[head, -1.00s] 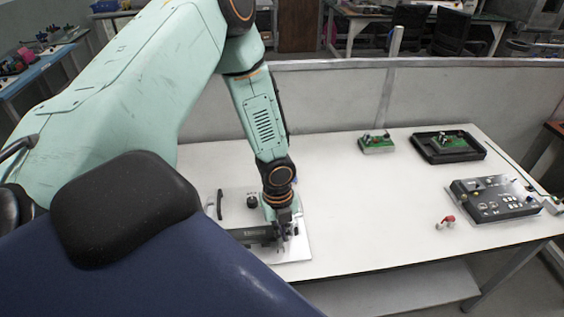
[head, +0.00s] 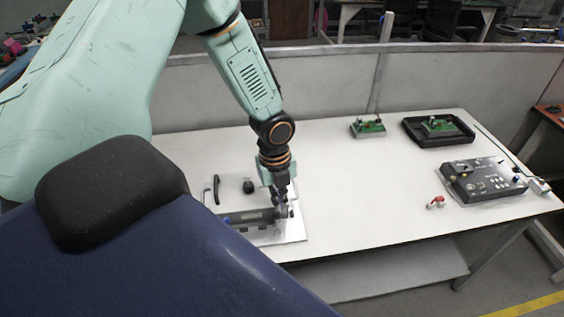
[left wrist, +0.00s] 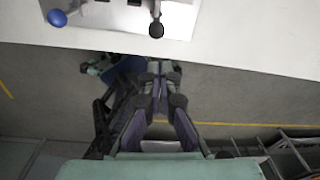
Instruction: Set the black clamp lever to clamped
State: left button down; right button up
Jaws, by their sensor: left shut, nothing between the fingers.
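A pale fixture plate (head: 293,232) lies on the white table at its near left and carries a long dark body (head: 248,217). My left gripper (head: 283,207) is shut and empty, low over the right end of that body. In the left wrist view, a black ball-ended lever (left wrist: 156,29) sticks out from the plate (left wrist: 110,18) towards the table edge, beyond my fingers (left wrist: 158,72) and apart from them. A blue ball knob (left wrist: 57,18) is to its left. My gripper hides part of the fixture in the head view, so contact there is unclear. My right gripper is out of view.
A black handle (head: 216,188) and a black round knob (head: 249,186) stand at the plate's back. A green circuit board (head: 368,127), a black tray (head: 466,138), a control box (head: 482,181) and a small red-topped part (head: 436,202) are to the right. The table's middle is clear.

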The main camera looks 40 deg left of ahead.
pick_arm(q)
jog(key=w+d+r+n+t+h, duration=0.1)
jog(key=w+d+r+n+t, duration=0.2)
jog(key=n, duration=0.5)
jog(key=s+d+f+n+b, duration=0.3)
jog(key=d+f+n+b, duration=0.25)
jog(key=f+n, duration=0.45)
jog(key=s+d+f+n+g+y+b, duration=0.1)
jog(key=s+f+n+b, duration=0.5)
jog(key=s+f+b, duration=0.8)
jog(key=s+d+f+g, duration=0.1)
jog(key=s+f+g, duration=0.1)
jog(key=s+f, duration=0.4)
jog(key=shift+s+d+f+y, duration=0.2)
jog(key=shift+s+f+y, duration=0.15)
jog(key=shift+s, duration=0.9)
